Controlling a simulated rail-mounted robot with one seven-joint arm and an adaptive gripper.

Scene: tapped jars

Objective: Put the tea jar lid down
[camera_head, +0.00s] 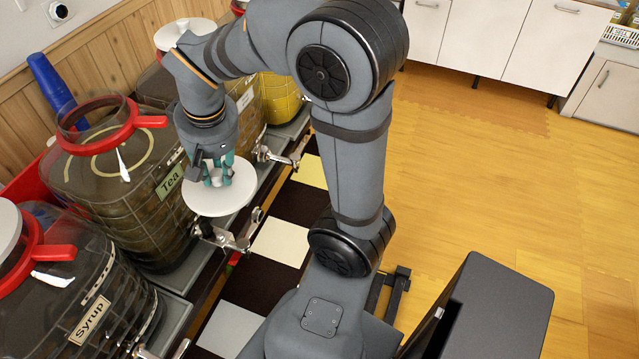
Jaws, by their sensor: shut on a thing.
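My gripper (217,179) is shut on the white round tea jar lid (221,202) and holds it level in the air. The lid is in front of the tea jar, to the right of its label (169,183), above the tap area. The tea jar (120,190) is a large dark glass jar with a red ring (100,140) around its open mouth. The part of the lid under my fingers is hidden.
The syrup jar (75,290) stands nearer, at the lower left, with a white lid (8,232). Another jar with yellow contents (280,98) stands behind my arm. Metal taps (225,238) stick out at the front. A checkered surface (280,241) lies beside the jars.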

